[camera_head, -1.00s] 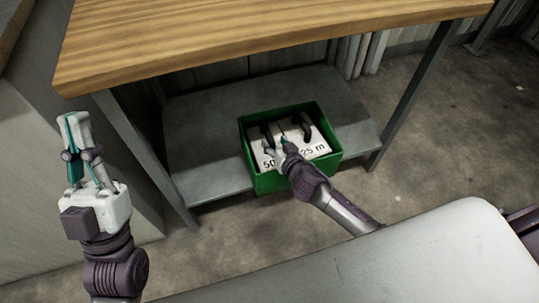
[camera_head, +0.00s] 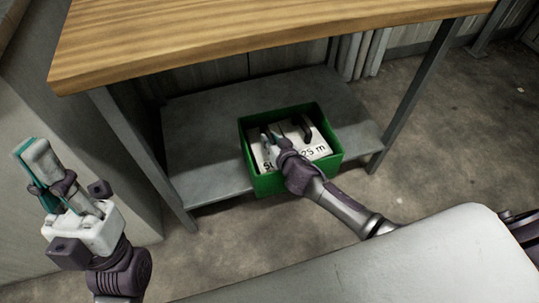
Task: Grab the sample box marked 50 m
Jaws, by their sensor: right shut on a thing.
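A green crate (camera_head: 272,184) stands on the grey lower shelf under the wooden table. Inside it are two white boxes with dark handles. The right box (camera_head: 318,150) is marked 25 m. The left box (camera_head: 260,156) has a label partly hidden by my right gripper; only its first part shows now. My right gripper (camera_head: 274,137) reaches into the crate from the lower right and is shut on the left box's handle, which it mostly covers. My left gripper (camera_head: 32,162) is raised at the far left, away from the crate; its fingers look close together and empty.
The grey shelf (camera_head: 200,130) has free room left of the crate. The wooden tabletop (camera_head: 240,35) overhangs it, and metal legs (camera_head: 415,100) stand at its sides. A pale surface (camera_head: 400,262) fills the lower right. The floor at right is clear.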

